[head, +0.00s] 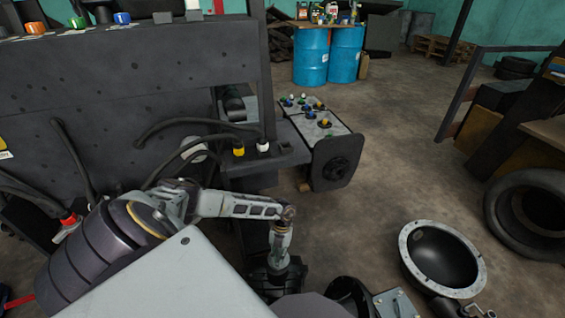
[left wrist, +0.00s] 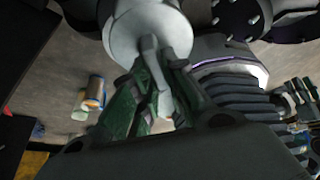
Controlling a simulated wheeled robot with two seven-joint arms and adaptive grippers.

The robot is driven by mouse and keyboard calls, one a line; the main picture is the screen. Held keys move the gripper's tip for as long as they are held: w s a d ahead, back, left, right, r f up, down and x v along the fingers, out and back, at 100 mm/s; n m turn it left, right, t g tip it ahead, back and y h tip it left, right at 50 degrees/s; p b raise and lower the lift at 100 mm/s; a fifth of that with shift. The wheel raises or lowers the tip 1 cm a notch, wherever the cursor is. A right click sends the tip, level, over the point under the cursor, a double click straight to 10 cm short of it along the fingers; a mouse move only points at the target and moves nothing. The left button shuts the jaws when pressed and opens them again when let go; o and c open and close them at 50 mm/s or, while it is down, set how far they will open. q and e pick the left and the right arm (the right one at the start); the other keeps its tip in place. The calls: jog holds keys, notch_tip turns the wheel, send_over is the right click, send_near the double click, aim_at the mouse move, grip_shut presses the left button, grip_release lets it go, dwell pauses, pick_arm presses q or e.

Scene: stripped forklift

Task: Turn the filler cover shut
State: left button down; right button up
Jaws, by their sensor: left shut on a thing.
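The filler cover (left wrist: 150,25) is a pale grey round disc at the top of the left wrist view, with a narrow raised tab (left wrist: 152,62) on it. My left gripper (left wrist: 164,70) is shut on that tab, its dark greenish fingers on either side. I cannot tell from these frames how far the cover is turned. My right gripper is not in view.
A dark drilled plate (head: 130,85) and hoses stand behind. Open floor (head: 400,160) lies to the right, with a metal bowl-shaped part (head: 472,255).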

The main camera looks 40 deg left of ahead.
pick_arm(q)
jog(key=shift+s+a+m+y, duration=0.25)
jog(key=shift+a+m+y, duration=0.4)
jog(key=shift+m, duration=0.75)
jog(key=shift+a, duration=0.15)
jog(key=c, duration=1.4)
grip_release()
jog(key=shift+c, duration=0.2)
jog(key=v, duration=1.2)
jog(key=shift+w, duration=0.15)
jog(key=shift+a+f, duration=0.1)
